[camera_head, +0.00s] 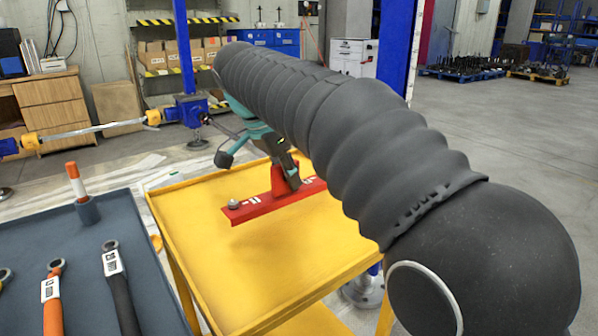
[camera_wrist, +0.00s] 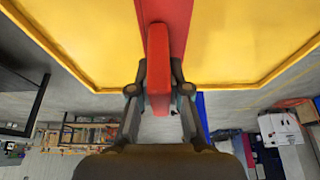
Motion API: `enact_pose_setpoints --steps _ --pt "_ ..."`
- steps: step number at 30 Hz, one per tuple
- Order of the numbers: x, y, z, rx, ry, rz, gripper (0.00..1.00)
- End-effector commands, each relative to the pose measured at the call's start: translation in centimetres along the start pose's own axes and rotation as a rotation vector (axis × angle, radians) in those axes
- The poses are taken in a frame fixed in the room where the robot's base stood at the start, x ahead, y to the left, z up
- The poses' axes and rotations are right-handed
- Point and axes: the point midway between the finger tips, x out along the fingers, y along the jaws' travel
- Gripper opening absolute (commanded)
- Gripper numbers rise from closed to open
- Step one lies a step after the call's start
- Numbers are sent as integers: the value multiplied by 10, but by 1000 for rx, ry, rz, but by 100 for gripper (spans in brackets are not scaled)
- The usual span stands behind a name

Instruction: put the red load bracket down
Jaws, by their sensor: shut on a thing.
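The red load bracket (camera_head: 262,204) is a flat red bar with white marks, a bolt-like knob at its left end and an upright red tab. It is over the yellow cart top (camera_head: 200,258), roughly level; I cannot tell whether it touches the surface. My gripper (camera_head: 285,165) is shut on the upright tab from above and behind, partly hidden by my dark arm. In the wrist view, both fingers of my gripper (camera_wrist: 159,92) flank the red tab (camera_wrist: 159,60), with the bar and yellow surface beyond. The bar's right end is partly hidden.
The yellow cart top has a raised rim and is otherwise bare around the bracket. A dark tray (camera_head: 30,240) at left holds an orange-handled wrench (camera_head: 53,300), a black-handled wrench (camera_head: 118,290) and an orange-and-white rod (camera_head: 76,182). A blue post (camera_head: 396,50) stands behind.

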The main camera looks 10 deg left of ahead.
Motion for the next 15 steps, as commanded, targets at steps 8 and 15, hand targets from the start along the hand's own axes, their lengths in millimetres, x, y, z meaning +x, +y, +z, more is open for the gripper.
enact_pose_setpoints --steps 8,15 --pt "10 -4 4 1 1 -1 0" --pt "35 -4 14 1 1 -2 0"
